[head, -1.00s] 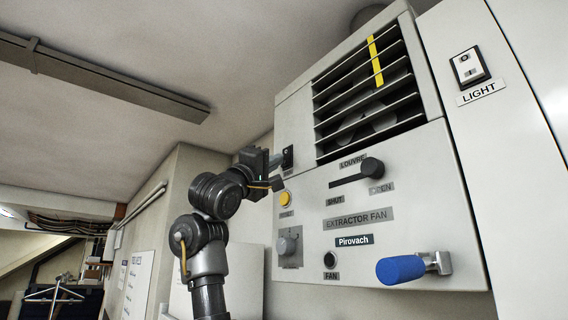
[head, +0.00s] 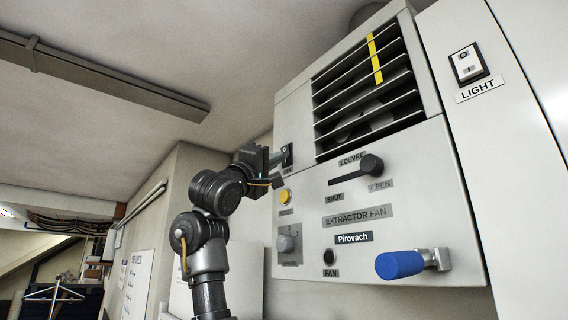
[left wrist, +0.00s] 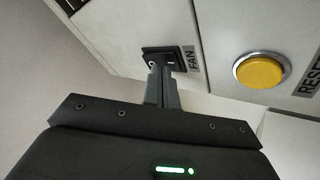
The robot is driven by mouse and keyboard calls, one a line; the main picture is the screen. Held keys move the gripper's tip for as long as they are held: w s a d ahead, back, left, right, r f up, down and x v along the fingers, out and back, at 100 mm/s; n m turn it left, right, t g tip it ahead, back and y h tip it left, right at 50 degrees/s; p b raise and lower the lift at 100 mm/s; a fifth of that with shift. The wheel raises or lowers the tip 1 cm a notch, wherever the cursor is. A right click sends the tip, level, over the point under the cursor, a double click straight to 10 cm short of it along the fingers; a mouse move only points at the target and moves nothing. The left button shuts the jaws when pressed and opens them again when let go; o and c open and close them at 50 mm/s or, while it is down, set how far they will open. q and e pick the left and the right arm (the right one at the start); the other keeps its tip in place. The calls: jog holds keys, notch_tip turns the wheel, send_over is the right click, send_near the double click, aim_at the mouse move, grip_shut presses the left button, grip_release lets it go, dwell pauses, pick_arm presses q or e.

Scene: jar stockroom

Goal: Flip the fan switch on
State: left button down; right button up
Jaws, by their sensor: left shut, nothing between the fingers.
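The fan switch (left wrist: 168,58) is a small black rocker on the upper left of the grey extractor unit, with a FAN label (left wrist: 193,59) beside it in the left wrist view. In the head view the switch (head: 287,155) is partly hidden by my gripper. My left gripper (head: 276,160) is shut and empty, its fingertips at the switch. In the left wrist view the fingertips (left wrist: 162,68) overlap the lower part of the rocker; I cannot tell whether they touch it. My right gripper is not in view.
A yellow reset button (left wrist: 259,70) sits close to the switch. The panel also has a louvre lever (head: 370,166), a grey knob (head: 286,243), a black fan button (head: 329,257) and a protruding blue handle (head: 400,265). A light switch (head: 468,64) is at the upper right.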

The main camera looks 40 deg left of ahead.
pick_arm(q)
jog(key=shift+s+a+r, duration=0.1)
jog(key=shift+s+a, duration=0.05)
jog(key=shift+s, duration=0.5)
jog(key=shift+b, duration=0.3)
jog(key=s+b, duration=0.1)
jog(key=s+a+b, duration=0.1)
jog(key=s, duration=0.1)
jog(key=s+b, duration=0.1)
jog(key=shift+s+a+r, duration=0.2)
jog(key=shift+s+r, duration=0.1)
jog(key=shift+s, duration=0.05)
jog(key=shift+a, duration=0.1)
